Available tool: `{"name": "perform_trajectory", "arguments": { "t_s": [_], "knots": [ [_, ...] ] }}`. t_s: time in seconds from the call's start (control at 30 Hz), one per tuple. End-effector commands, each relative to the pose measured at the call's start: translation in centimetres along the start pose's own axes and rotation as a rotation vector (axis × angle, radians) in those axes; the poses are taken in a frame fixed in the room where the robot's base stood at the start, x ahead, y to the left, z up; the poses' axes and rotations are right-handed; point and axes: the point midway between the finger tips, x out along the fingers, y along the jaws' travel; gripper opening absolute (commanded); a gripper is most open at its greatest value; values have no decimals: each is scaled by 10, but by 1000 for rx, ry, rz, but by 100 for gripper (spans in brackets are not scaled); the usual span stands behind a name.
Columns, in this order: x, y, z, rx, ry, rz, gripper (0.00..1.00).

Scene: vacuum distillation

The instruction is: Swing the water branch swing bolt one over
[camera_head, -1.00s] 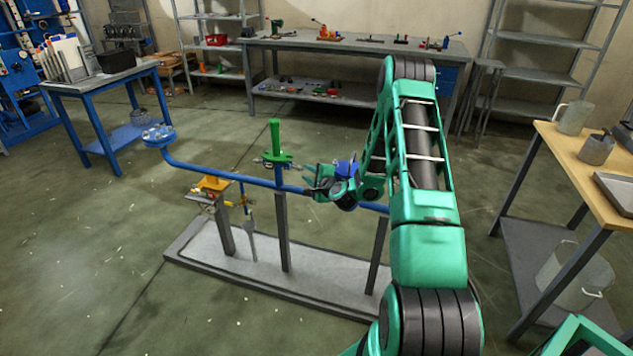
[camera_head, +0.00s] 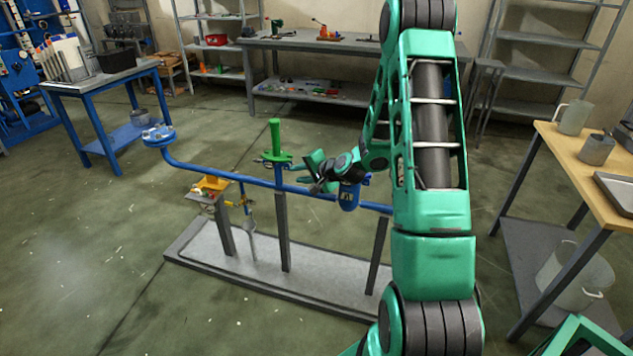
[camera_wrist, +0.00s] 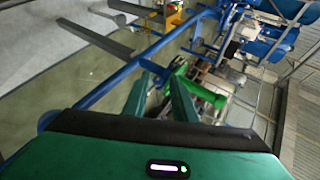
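The blue water pipe (camera_head: 225,174) runs on grey posts, with a blue flange (camera_head: 158,135) at its left end. Small grey parts on that flange may be swing bolts; they are too small to tell. A green upright valve part (camera_head: 275,140) stands on the pipe; in the wrist view a green part (camera_wrist: 206,93) shows beyond my fingers. My gripper (camera_head: 302,172) is just right of the green valve part, close to the pipe. In the wrist view its two green fingers (camera_wrist: 160,88) are spread, with nothing seen held. No swing bolt can be clearly picked out.
A yellow part (camera_head: 210,185) sits below the pipe's left half. The posts stand on a grey base plate (camera_head: 320,287). A blue table (camera_head: 98,82) stands at the left, a wooden-topped table (camera_head: 590,160) at the right. The floor left of the base is clear.

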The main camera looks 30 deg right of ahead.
Motion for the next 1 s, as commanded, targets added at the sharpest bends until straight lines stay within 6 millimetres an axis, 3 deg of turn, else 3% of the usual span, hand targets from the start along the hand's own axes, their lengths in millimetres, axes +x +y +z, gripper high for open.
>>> {"name": "perform_trajectory", "arguments": {
  "t_s": [0.37, 1.0],
  "knots": [
    [-41, -5, 20, -213, -74, 143, 25],
    [-128, 4, 37, -477, -173, 386, 25]
  ]
}}
